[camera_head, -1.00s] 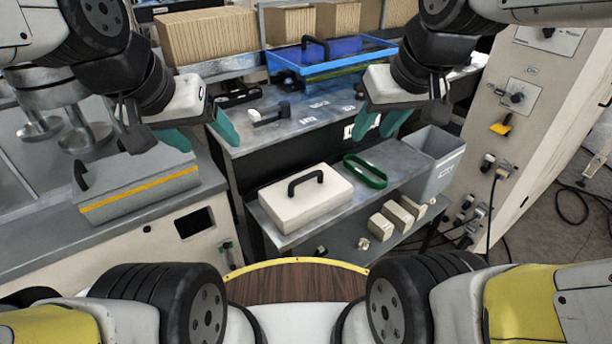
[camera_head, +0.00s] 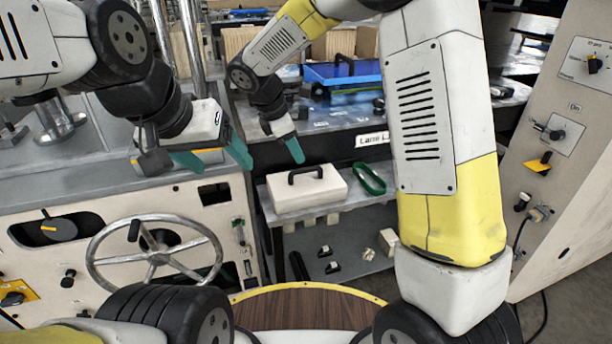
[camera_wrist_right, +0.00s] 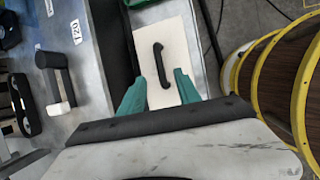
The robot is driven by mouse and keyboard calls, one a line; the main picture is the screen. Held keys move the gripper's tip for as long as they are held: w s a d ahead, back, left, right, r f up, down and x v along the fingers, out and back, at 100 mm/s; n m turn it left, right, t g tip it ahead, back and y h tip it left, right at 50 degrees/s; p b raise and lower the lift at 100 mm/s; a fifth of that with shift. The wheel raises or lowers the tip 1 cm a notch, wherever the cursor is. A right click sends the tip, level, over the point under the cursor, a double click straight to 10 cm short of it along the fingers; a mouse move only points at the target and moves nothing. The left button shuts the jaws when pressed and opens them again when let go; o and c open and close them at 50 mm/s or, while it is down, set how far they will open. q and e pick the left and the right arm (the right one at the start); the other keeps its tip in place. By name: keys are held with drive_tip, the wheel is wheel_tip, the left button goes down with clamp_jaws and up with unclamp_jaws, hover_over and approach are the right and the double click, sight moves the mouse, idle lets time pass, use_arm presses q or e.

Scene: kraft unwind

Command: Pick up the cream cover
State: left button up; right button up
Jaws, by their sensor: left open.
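The cream cover (camera_head: 308,190) is a flat, pale slab with a black bar handle (camera_head: 305,174) on top. It lies on the grey lower shelf in the middle of the head view. My right gripper (camera_head: 294,152) hangs just above and behind it, pointing down. In the right wrist view the cover (camera_wrist_right: 178,55) and its handle show between the two teal fingers of the right gripper (camera_wrist_right: 158,90), which are apart and empty. The handle stands clear of both fingers. My left gripper (camera_head: 212,158) is open and empty, up and left of the cover.
A green ring (camera_head: 369,179) lies on the shelf right of the cover. A blue tray (camera_head: 345,75) stands on the upper bench behind. A handwheel (camera_head: 153,254) sticks out on the left, and a control cabinet (camera_head: 560,140) stands on the right.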

sight(304, 169)
drive_tip(key=x, duration=0.7)
drive_tip(key=shift+w+a+f, duration=0.1)
drive_tip(key=shift+a+f, duration=0.05)
drive_tip(key=shift+f, duration=0.2)
clamp_jaws()
